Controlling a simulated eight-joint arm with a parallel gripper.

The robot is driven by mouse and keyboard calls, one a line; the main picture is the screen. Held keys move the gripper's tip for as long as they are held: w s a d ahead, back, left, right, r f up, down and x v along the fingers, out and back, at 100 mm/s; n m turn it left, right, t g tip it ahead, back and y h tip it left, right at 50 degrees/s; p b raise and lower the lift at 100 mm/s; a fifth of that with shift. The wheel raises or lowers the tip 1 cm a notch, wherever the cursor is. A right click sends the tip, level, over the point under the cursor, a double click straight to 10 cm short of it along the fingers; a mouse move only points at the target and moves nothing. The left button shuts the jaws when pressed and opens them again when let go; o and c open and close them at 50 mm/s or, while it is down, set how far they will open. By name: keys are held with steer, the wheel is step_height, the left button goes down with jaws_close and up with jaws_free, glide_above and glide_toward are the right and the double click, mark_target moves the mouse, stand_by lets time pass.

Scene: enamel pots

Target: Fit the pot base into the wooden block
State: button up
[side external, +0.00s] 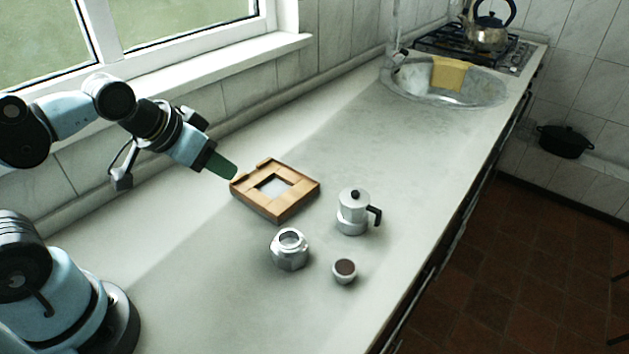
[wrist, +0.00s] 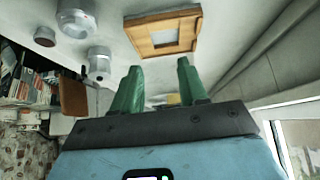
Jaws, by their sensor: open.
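The pot base (side external: 290,250) is a silver faceted pot part with an open round top, standing upright on the counter; it shows at the top left of the wrist view (wrist: 76,18). The wooden block (side external: 284,209) is a flat square frame with a pale recess in its middle; it is at the top of the wrist view (wrist: 188,40). The pot base stands apart from it, on its near side. My gripper (side external: 228,171) has green fingers and is above the counter at the block's left corner. In the wrist view its fingers (wrist: 160,78) are spread, with nothing between them.
The pot's upper part (side external: 352,208), with a lid and black handle, stands right of the block. A small cup with brown contents (side external: 345,271) stands right of the pot base. A sink (side external: 408,92) with a yellow cloth (side external: 449,72) is farther back. Counter between is clear.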

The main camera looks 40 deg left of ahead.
steer(key=o, duration=1)
steer(key=m+g, duration=0.2)
steer(key=g, duration=0.4)
glide_above(291, 245)
step_height(291, 245, down, 7)
steer(key=shift+a+r, duration=0.1)
steer(key=shift+r, duration=0.05)
steer(key=shift+s+f, duration=0.2)
steer(key=shift+f, duration=1.75)
steer(key=shift+w+f, duration=0.1)
steer(key=shift+f, duration=0.6)
